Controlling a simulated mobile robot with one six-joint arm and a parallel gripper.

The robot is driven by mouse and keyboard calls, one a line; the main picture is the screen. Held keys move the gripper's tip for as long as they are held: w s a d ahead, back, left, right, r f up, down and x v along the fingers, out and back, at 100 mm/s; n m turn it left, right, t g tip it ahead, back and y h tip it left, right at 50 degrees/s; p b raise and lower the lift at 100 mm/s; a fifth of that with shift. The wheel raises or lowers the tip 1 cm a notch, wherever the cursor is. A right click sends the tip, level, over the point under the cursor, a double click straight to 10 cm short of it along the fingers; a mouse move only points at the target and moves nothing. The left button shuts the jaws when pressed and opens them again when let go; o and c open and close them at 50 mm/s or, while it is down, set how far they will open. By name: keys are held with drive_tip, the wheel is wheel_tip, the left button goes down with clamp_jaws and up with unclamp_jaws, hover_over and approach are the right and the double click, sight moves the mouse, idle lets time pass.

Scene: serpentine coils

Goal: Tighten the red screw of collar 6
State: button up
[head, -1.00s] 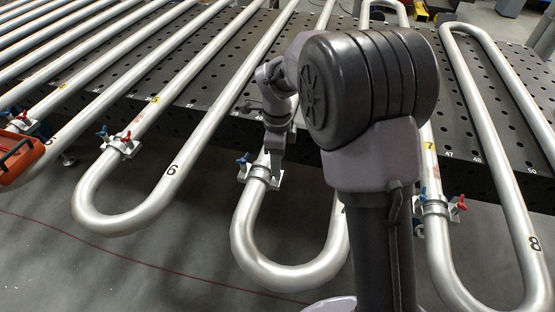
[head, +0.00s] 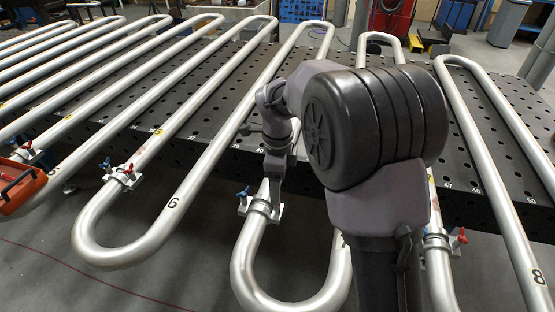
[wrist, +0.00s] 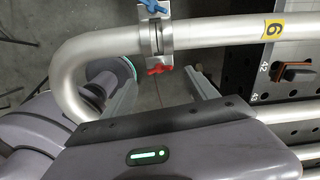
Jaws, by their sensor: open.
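Collar 6 (wrist: 153,38) is a grey metal clamp around the pipe with the yellow 6 label (wrist: 273,28) in the wrist view. Its red screw (wrist: 159,69) points toward my gripper, and its blue screw (wrist: 153,7) is on the far side. My gripper (wrist: 166,84) is open, with one finger on each side of the red screw's line and no visible contact. In the head view the collar (head: 261,207) is beside my gripper (head: 275,190); its blue screw (head: 243,191) shows, but the red one is hidden.
The neighbouring collar (head: 121,175) to the left has blue and red screws. Another collar (head: 437,240) is right of my arm. A dark perforated table (head: 225,115) lies under the coils. Open floor lies in front.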

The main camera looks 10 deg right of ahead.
wheel_tip(320, 180, up, 14)
drive_tip(key=p, duration=0.4)
drive_tip(key=shift+f, duration=0.2)
drive_tip(key=s+d+r+n+t+y+b, duration=0.1)
drive_tip(key=s+r+n+b, duration=0.1)
drive_tip(key=s+n, duration=0.3)
drive_tip(key=s+d+r+n+t+b, duration=0.1)
drive_tip(key=s+d+r+n+t, duration=0.15)
drive_tip(key=s, duration=0.45)
drive_tip(key=s+f+n+t+y+b, duration=0.1)
drive_tip(key=s+f+n+t+b, duration=0.1)
drive_tip(key=s+f+n, duration=0.3)
drive_tip(key=s+n, duration=0.4)
drive_tip(key=s, duration=0.5)
drive_tip(key=shift+b, duration=0.35)
drive_tip(key=shift+a, duration=0.1)
